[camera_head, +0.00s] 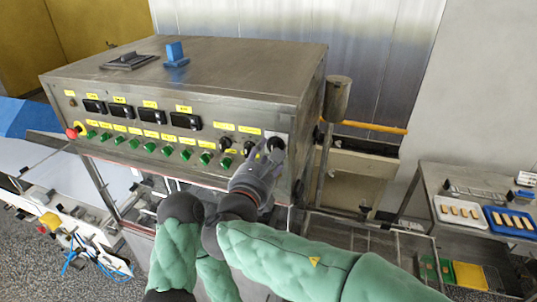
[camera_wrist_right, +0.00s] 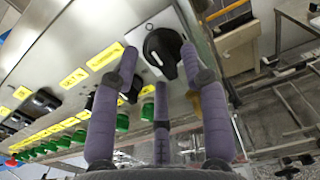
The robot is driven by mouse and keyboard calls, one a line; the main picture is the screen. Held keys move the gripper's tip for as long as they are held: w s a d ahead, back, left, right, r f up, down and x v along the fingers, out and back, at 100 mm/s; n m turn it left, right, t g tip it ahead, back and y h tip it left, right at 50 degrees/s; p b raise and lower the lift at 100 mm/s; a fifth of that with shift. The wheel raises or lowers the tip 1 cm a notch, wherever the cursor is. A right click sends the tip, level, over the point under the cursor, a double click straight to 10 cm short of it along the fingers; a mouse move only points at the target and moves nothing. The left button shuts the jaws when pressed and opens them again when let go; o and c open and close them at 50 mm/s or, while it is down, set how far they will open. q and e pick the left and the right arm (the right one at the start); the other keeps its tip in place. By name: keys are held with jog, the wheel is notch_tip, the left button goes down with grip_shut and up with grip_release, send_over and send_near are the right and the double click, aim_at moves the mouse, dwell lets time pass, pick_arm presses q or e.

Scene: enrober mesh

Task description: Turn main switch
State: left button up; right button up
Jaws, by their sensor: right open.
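The main switch is a black rotary knob on a pale plate at the right end of the machine's front panel. It shows in the head view (camera_head: 275,145), partly covered by my gripper, and large in the right wrist view (camera_wrist_right: 162,50). My right gripper (camera_head: 262,163) is in front of the panel at the switch. In the right wrist view, its purple-grey fingers (camera_wrist_right: 159,58) are open, one on either side of the knob, with a third finger below. I cannot tell whether they touch it. My left gripper is not in view.
The panel (camera_head: 150,125) carries green buttons, black displays, yellow labels and a red emergency stop (camera_head: 72,133) at far left. A grey post (camera_head: 337,100) stands right of the machine. A side table (camera_head: 430,185) with white and blue trays is at the right.

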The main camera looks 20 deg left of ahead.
jog(key=s, duration=1.1)
jog(key=shift+s+a, duration=0.2)
jog(key=shift+f, duration=0.1)
